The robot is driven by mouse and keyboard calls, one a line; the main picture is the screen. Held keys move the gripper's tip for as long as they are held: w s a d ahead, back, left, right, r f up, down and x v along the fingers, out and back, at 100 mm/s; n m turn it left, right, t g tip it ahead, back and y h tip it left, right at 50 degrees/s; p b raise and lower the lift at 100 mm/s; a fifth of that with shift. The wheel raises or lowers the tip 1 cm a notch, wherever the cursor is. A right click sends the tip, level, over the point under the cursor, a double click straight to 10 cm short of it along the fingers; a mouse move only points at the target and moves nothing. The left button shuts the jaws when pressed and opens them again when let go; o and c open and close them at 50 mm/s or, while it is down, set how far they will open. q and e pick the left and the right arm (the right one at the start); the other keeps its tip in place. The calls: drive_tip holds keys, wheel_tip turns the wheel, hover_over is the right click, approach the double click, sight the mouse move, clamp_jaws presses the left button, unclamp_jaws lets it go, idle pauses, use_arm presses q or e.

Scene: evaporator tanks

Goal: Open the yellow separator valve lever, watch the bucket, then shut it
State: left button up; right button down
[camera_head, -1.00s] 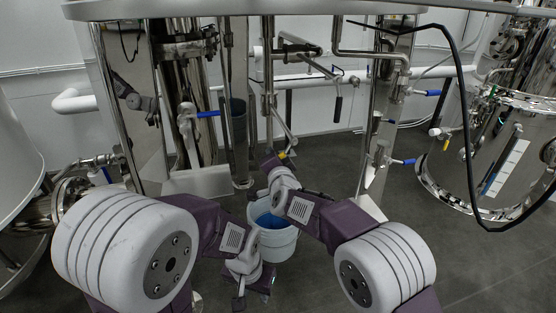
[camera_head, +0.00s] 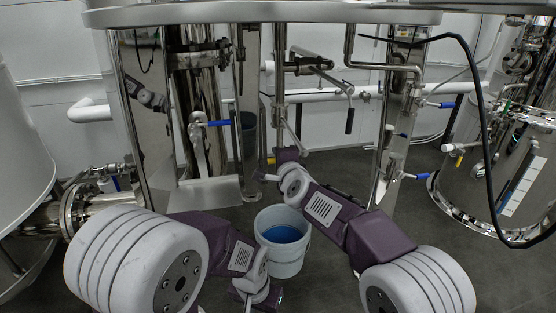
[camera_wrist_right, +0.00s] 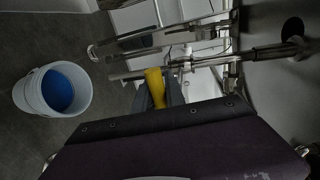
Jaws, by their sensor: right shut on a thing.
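The yellow valve lever (camera_wrist_right: 154,86) shows in the right wrist view between my right gripper's fingers (camera_wrist_right: 160,97), which are shut on it. In the head view only a small yellow bit of the lever (camera_head: 270,160) shows, left of my right gripper (camera_head: 284,157), below the separator pipe. The white bucket (camera_head: 296,264) stands upright on the floor below and holds blue liquid (camera_head: 283,233). It also shows in the right wrist view (camera_wrist_right: 27,92). No stream into the bucket is visible. My left gripper (camera_head: 256,296) hangs low at the bucket's near left; its jaws are unclear.
Blue-handled valves (camera_head: 220,123) sit on the steel frame to both sides. A black hose (camera_head: 482,120) hangs at the right before a steel tank (camera_head: 470,195). Pipes (camera_head: 330,97) crowd the space above my right gripper. The floor right of the bucket is clear.

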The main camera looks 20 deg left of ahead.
drive_tip(key=shift+r, duration=0.15)
drive_tip(key=c, duration=1.4)
unclamp_jaws()
drive_tip(key=b+v, duration=0.1)
drive_tip(key=v, duration=0.8)
drive_tip(key=shift+b, duration=0.35)
